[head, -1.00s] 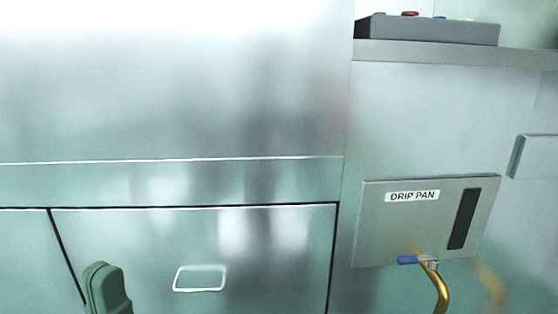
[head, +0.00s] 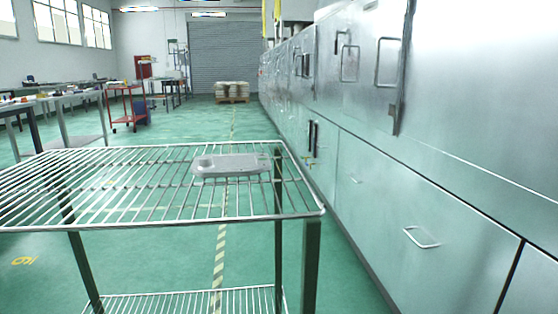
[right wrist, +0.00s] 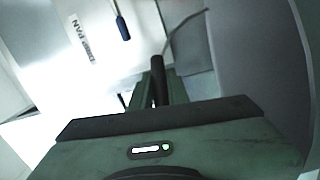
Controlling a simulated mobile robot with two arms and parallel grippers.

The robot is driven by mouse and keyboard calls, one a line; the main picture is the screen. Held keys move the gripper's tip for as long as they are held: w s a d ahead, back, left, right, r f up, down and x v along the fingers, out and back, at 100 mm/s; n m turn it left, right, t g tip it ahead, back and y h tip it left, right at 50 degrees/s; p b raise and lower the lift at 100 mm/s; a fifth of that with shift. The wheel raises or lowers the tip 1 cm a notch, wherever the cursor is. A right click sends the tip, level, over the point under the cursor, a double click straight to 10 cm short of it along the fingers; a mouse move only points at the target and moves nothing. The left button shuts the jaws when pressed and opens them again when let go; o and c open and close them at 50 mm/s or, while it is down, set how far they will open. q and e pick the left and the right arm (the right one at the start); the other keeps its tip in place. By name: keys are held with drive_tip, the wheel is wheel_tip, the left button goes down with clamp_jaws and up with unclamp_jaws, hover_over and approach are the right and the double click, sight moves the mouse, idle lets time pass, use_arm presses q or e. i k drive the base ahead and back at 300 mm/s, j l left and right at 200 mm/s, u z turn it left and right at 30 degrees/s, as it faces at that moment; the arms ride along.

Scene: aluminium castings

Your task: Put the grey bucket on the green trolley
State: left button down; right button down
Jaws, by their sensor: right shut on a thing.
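A thin curved wire runs up from near the fingertips, and a large smooth grey surface (right wrist: 275,75) fills the right side. This looks like the grey bucket with its handle in my grip, though its whole shape is cut off. The head view shows neither the bucket nor my grippers.
A flat grey casting (head: 232,165) lies on the rack's top shelf. Steel cabinets (head: 430,205) line the right side. A red trolley (head: 127,105) and workbenches stand far left. Green floor lies open beyond the rack. The right wrist view shows a DRIP PAN label (right wrist: 82,38) and a blue-handled tap (right wrist: 123,28).

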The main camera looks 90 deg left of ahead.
sight(58, 183)
drive_tip(key=l+u, duration=0.1)
drive_tip(key=u, duration=0.45)
drive_tip(key=l+u, duration=0.15)
drive_tip(key=u, duration=0.35)
drive_tip(key=l+u, duration=0.1)
drive_tip(key=u, duration=0.45)
drive_tip(key=k+u, duration=0.1)
drive_tip(key=u, duration=0.4)
drive_tip(key=k+l+u, duration=0.1)
drive_tip(key=u, duration=1)
drive_tip(key=k+u, duration=0.15)
drive_tip(key=u, duration=0.9)
drive_tip(key=k+j, duration=0.05)
